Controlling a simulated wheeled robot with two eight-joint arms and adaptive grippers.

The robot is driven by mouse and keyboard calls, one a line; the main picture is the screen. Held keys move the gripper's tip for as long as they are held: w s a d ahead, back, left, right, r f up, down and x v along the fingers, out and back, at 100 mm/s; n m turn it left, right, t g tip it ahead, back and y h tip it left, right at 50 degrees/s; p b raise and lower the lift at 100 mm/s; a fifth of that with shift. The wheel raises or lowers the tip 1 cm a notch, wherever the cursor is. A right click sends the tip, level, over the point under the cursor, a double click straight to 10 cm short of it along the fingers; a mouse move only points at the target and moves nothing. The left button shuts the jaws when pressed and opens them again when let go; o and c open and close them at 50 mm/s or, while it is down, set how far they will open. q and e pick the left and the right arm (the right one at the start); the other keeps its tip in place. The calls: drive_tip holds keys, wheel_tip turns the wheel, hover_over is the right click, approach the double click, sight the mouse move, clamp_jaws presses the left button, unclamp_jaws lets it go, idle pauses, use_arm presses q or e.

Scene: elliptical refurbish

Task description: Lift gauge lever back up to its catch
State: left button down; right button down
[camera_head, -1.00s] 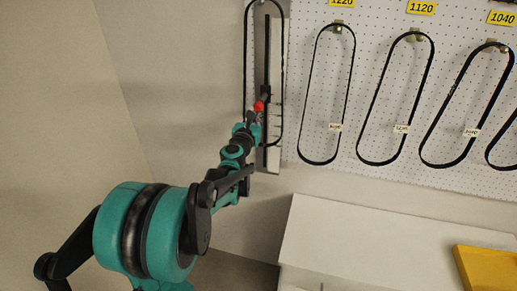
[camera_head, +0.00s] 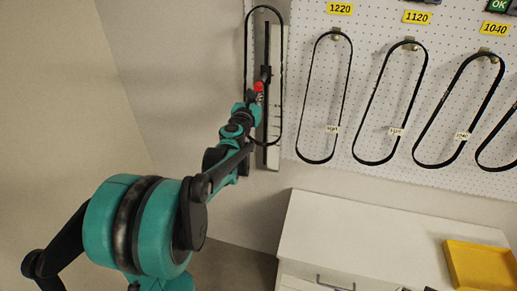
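The gauge is a narrow upright strip (camera_head: 273,155) with a dark rail (camera_head: 267,50) at the left edge of the pegboard. A lever with a red knob (camera_head: 258,87) sits partway up the rail. My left gripper (camera_head: 257,97) is at the red knob, just below it and seemingly touching it. Its fingers are small and partly hidden by my own wrist, so whether they are closed on the knob does not show. A black belt loop hangs around the gauge strip in the picture. The catch cannot be made out. My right gripper is not in view.
Several black belts (camera_head: 349,95) hang on the white pegboard (camera_head: 310,60) under yellow number labels (camera_head: 340,8). A white cabinet (camera_head: 370,235) stands below, with a yellow tray (camera_head: 480,266) at its right. The wall to the left is bare.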

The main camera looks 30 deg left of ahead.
use_arm(q)
drive_tip(key=shift+r+p, duration=5.05)
drive_tip(key=shift+r, duration=2.4)
drive_tip(key=f+v, duration=0.1)
drive_tip(key=v, duration=0.6)
drive_tip(key=shift+f, duration=0.2)
drive_tip(key=shift+s, duration=0.15)
